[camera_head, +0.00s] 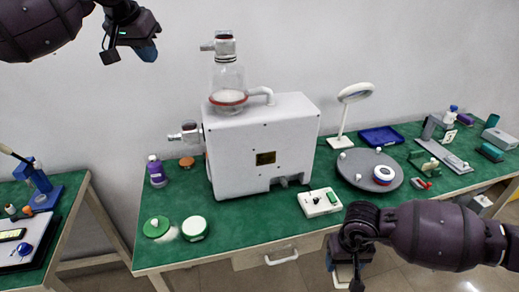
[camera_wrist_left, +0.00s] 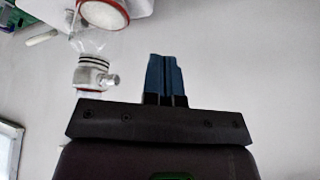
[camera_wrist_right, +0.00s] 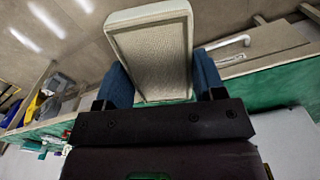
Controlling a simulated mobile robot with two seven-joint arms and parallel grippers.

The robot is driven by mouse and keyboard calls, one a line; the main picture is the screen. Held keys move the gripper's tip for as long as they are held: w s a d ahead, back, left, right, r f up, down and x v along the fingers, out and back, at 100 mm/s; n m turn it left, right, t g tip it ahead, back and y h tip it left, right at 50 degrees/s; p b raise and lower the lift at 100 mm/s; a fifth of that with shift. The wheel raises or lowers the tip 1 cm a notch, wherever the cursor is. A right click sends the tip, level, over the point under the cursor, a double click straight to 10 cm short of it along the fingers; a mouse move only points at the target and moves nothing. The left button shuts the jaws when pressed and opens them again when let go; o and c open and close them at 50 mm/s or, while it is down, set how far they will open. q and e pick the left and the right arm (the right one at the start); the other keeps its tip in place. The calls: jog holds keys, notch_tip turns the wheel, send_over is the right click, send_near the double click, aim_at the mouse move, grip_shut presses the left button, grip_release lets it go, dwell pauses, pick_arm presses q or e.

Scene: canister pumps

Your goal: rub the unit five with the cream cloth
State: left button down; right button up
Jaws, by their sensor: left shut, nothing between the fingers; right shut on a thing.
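A cream rectangular pad with a woven face and paler rim, matching the cream cloth (camera_wrist_right: 150,55), is between the fingers of my right gripper (camera_wrist_right: 160,82). My right gripper (camera_head: 345,270) is shut on it, low at the table's front edge in the head view. My left gripper (camera_head: 147,52) is shut and empty, high against the wall at left; its blue fingers meet in the left wrist view (camera_wrist_left: 167,75). The large white pump unit (camera_head: 262,145) with a glass canister (camera_head: 227,84) stands on the green table. I cannot read a five on any unit.
A second bench (camera_head: 70,205) stands left, across a gap.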

jog(key=shift+r, duration=0.1)
dwell(0.3)
jog(key=shift+r+p, duration=2.35)
jog(key=shift+p, duration=0.05)
